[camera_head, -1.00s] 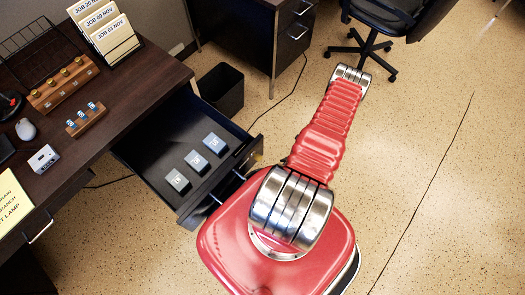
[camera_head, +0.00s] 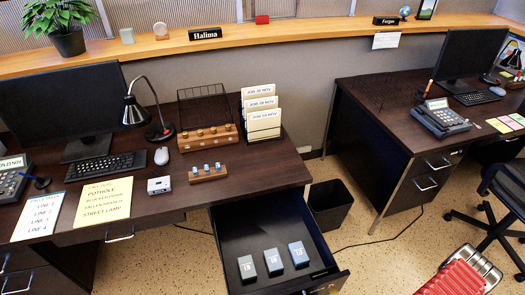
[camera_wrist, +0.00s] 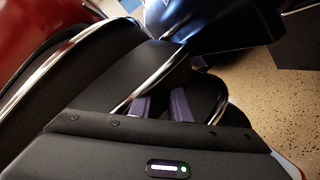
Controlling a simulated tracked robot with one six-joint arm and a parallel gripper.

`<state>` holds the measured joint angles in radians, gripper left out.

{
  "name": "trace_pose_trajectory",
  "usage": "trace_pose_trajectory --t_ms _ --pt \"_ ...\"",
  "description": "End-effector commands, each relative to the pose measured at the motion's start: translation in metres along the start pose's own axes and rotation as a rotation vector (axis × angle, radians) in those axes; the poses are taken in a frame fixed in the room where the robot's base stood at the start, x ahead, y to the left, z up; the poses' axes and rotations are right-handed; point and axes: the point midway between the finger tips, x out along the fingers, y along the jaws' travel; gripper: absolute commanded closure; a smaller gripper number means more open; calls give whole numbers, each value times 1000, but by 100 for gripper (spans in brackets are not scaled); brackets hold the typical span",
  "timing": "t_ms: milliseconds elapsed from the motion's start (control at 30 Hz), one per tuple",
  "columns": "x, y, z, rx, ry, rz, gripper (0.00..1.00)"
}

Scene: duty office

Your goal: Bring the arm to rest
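My arm shows in the head view only as a ribbed red link with silver bands in the lower right corner. My gripper is outside that view. In the wrist view my gripper (camera_wrist: 162,106) shows two purple-grey fingers, set apart with nothing seen between them. Dark curved housings with bright metal rims and a red surface, which look like parts of my own body, crowd close around the fingers. The fingertips are partly hard to make out.
An open drawer (camera_head: 225,250) holding several small labelled blocks juts from the left desk (camera_head: 245,178). A black bin (camera_head: 330,205) stands beside it. An office chair (camera_head: 508,195) is at the right edge.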

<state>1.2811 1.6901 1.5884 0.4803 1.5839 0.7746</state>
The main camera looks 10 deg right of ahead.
Motion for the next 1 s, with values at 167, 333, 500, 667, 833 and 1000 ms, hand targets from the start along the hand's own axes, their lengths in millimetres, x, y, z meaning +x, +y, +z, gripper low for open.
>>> trace_pose_trajectory --t_ms 167,333,500,667,833,1000 --pt "3 12 -6 -106 86 -9 84" --pt "-4 21 1 -185 174 -13 84" --pt "-14 31 15 -275 290 -10 84" --pt "-24 40 33 -365 411 1 84" --pt "-34 50 56 -455 537 20 84" --pt "-40 59 80 -542 660 46 84"
